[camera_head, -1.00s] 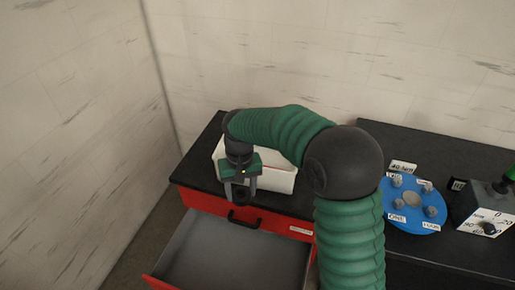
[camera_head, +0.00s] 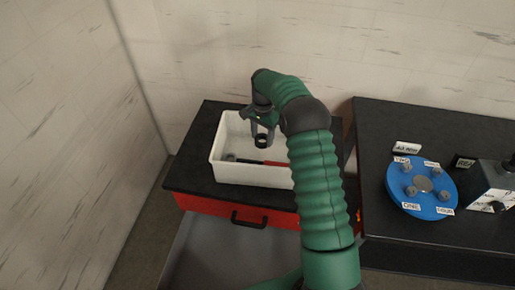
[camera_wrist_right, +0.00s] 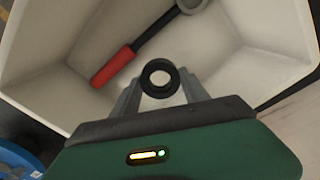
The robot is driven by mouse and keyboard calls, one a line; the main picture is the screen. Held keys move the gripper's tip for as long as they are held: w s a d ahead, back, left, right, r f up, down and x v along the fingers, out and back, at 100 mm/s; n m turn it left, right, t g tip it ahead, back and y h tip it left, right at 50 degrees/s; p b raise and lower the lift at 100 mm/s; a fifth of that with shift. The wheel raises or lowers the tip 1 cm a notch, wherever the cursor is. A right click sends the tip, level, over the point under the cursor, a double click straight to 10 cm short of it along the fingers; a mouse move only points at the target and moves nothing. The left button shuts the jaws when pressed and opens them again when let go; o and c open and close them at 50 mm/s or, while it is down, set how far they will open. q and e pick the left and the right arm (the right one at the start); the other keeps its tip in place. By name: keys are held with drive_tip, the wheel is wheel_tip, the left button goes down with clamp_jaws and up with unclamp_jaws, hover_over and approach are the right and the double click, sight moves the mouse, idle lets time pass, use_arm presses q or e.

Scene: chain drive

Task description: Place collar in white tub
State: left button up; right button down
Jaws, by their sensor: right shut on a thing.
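The collar is a small black ring. In the head view the collar (camera_head: 261,141) is held between the fingertips of my right gripper (camera_head: 262,132). It also shows in the right wrist view (camera_wrist_right: 147,85), between the two grey fingers of the gripper (camera_wrist_right: 160,92). The gripper is shut on it and points down over the white tub (camera_head: 226,174). The tub floor and walls fill much of the right wrist view (camera_wrist_right: 255,75). My left gripper is not in view.
A red-handled tool (camera_wrist_right: 117,65) with a round grey head lies in the tub. The tub stands on a black-topped red cabinet (camera_head: 192,180) with an open drawer (camera_head: 205,245). To the right, a blue disc (camera_head: 421,199) and a grey box (camera_head: 490,186) stand on a black table.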

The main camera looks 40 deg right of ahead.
sight(261, 153)
drive_tip(key=shift+s+a+f, duration=0.1)
drive_tip(key=shift+s+f, duration=0.05)
drive_tip(key=shift+f, duration=0.4)
drive_tip(key=shift+s+a+f, duration=0.1)
drive_tip(key=shift+f, duration=0.4)
drive_tip(key=f, duration=0.1)
drive_tip(key=w+f, duration=0.1)
drive_tip(key=f, duration=0.1)
drive_tip(key=shift+f, duration=0.3)
drive_tip(key=shift+w+f, duration=0.2)
drive_tip(key=shift+f, duration=0.05)
drive_tip(key=shift+s+d+r, duration=0.1)
drive_tip(key=shift+s+r, duration=0.05)
drive_tip(key=shift+s, duration=0.25)
drive_tip(key=c, duration=0.8)
unclamp_jaws()
drive_tip(key=shift+o, duration=1.1)
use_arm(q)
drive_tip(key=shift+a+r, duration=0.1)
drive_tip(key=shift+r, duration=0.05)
